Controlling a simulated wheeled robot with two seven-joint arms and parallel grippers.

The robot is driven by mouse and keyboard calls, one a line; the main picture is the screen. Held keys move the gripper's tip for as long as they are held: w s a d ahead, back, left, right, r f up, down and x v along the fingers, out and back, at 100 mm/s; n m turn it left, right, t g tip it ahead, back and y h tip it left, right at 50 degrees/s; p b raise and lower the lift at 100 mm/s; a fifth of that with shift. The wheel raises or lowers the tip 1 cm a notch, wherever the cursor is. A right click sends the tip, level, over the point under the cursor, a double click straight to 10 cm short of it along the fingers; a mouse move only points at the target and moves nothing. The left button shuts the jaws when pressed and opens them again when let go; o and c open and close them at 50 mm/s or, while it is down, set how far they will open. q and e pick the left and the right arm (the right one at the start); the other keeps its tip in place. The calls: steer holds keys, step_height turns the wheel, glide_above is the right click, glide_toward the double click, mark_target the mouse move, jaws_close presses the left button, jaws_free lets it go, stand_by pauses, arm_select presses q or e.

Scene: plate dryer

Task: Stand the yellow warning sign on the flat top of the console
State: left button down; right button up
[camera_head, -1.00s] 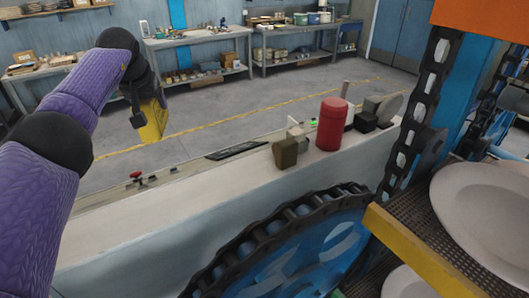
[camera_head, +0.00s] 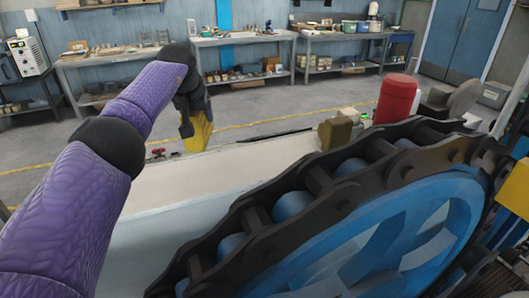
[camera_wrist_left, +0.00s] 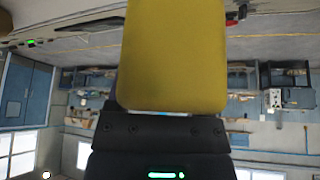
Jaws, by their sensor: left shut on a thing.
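The yellow warning sign (camera_head: 202,133) is at the far edge of the long pale console (camera_head: 235,170), upright or nearly so in the head view. Its lower edge appears near the console top; I cannot tell whether it touches. My left gripper (camera_head: 188,128) is shut on the sign's upper part. In the left wrist view the sign (camera_wrist_left: 175,55) fills the upper middle, coming out of the dark gripper (camera_wrist_left: 165,112); the room looks upside down there. The sign's printed face does not show clearly. My right gripper is not in view.
A red canister (camera_head: 397,98) and an olive block (camera_head: 335,132) stand at the console's right end. A red knob (camera_head: 157,152) sits left of the sign. A large black chain on a blue wheel (camera_head: 400,215) fills the near right. The console's near top strip is bare.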

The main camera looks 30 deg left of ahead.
mark_target(198, 122)
arm_select(q)
step_height(198, 122, down, 10)
steer(key=shift+r+b, duration=0.1)
steer(key=shift+b, duration=0.5)
jaws_free()
steer(key=shift+s+r, duration=0.1)
steer(key=shift+r, duration=0.2)
steer(key=p+v, duration=0.1)
steer(key=v, duration=1)
steer(key=shift+s+r+p, duration=0.2)
steer(key=shift+p, duration=0.15)
